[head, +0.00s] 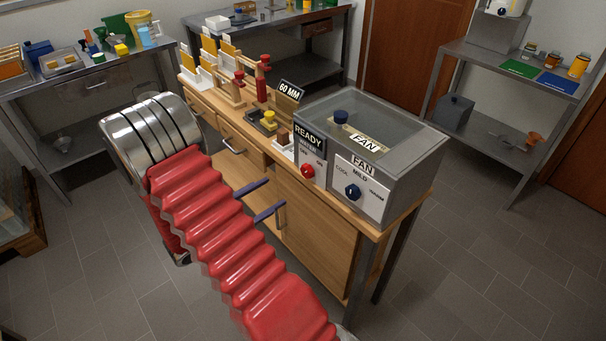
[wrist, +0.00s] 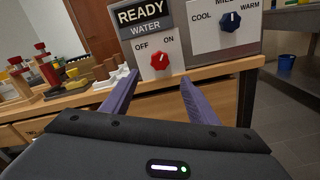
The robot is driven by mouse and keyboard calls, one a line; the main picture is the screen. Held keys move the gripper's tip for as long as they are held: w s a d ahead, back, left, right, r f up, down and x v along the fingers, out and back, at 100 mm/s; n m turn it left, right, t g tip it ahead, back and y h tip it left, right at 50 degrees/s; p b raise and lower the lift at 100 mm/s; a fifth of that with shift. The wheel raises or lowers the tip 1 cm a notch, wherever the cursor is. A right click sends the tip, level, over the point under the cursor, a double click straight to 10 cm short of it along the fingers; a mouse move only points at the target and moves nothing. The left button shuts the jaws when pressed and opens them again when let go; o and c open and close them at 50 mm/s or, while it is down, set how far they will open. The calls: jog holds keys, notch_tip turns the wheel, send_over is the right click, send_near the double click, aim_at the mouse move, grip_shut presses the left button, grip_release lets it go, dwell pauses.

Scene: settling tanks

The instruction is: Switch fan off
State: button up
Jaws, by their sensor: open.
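A grey box (head: 415,165) with a glassy top stands on the wooden bench. Its white front panel is labelled FAN and carries a dark blue dial (head: 353,191) marked COOL, MILD and WARM. In the wrist view the dial (wrist: 230,20) has its white mark pointing up, toward MILD. Left of the dial, a red knob (head: 307,170) sits under READY and WATER; the wrist view shows this knob (wrist: 160,59) between OFF and ON. My gripper (head: 276,193) is open, empty and apart from the panels.
The bench (head: 315,235) also holds wooden stands with red parts, a dark tray (head: 262,125) with a yellow item and a 60 MM sign (head: 290,90). Steel tables with containers stand at the left, back and right. The floor right of the bench is clear.

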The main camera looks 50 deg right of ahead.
aim_at(305, 173)
jog(key=x, duration=1.2)
jog(key=shift+d, duration=0.35)
jog(key=shift+c, duration=0.5)
jog(key=shift+s, duration=0.1)
jog(key=c, duration=0.9)
jog(key=shift+d, duration=0.15)
jog(key=shift+c, duration=0.2)
jog(key=shift+f, duration=0.1)
jog(key=shift+c, duration=0.2)
